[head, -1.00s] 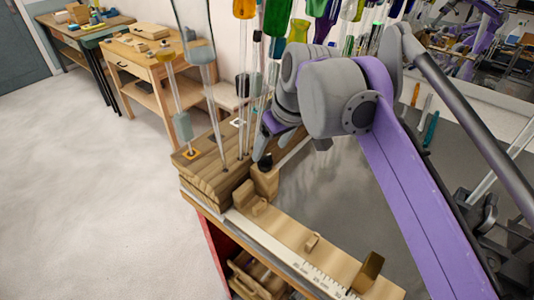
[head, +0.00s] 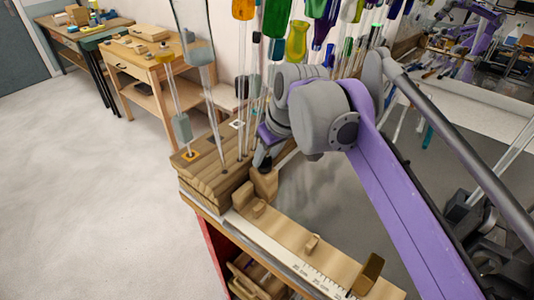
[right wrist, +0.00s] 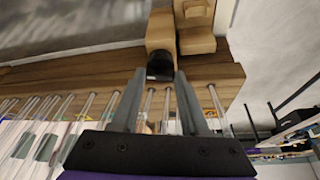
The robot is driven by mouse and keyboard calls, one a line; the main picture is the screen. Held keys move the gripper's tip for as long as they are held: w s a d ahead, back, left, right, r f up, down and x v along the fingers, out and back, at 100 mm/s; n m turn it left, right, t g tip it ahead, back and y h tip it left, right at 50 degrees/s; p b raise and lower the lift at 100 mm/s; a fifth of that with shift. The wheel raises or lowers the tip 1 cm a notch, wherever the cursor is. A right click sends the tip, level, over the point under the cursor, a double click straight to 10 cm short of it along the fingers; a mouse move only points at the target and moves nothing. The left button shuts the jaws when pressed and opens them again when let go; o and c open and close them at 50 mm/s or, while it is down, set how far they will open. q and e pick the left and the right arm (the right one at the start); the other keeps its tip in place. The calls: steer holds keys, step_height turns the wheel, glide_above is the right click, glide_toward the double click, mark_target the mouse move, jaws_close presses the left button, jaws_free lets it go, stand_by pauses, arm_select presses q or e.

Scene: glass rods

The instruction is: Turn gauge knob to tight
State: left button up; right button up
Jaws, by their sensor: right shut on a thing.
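The gauge is a long wooden bar with a white ruler strip (head: 285,258) along the bench's front edge. At its far end stands a wooden block (head: 264,184) topped by a dark knob. In the right wrist view the black knob (right wrist: 160,66) sits between the two fingertips of my right gripper (right wrist: 160,76). In the head view my right gripper (head: 262,158) is lowered onto the block's top and hides most of the knob. It is shut on the knob. I cannot read the knob's setting. My left gripper is not in view.
A wooden rack (head: 210,178) holding upright glass rods stands just left of the knob. Coloured glass pieces (head: 278,18) hang above. The grey bench top (head: 325,200) right of the gauge is mostly clear. Another wooden table (head: 150,55) stands behind.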

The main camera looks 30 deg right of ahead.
steer(key=shift+d+r+n+y+p, duration=0.15)
steer(key=shift+n+y+p, duration=0.3)
steer(key=shift+n, duration=0.55)
jaws_close()
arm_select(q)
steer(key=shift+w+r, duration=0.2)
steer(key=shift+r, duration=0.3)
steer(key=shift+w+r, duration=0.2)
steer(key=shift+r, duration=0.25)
arm_select(e)
steer(key=shift+n+g, duration=0.3)
steer(key=shift+n, duration=0.2)
steer(key=shift+f, duration=0.2)
steer(key=o, duration=1.2)
jaws_free()
arm_select(q)
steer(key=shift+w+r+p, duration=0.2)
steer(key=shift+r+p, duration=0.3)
steer(key=shift+p, duration=0.05)
arm_select(e)
steer(key=v, duration=1.1)
steer(key=shift+d, duration=0.1)
steer(key=shift+f, duration=0.1)
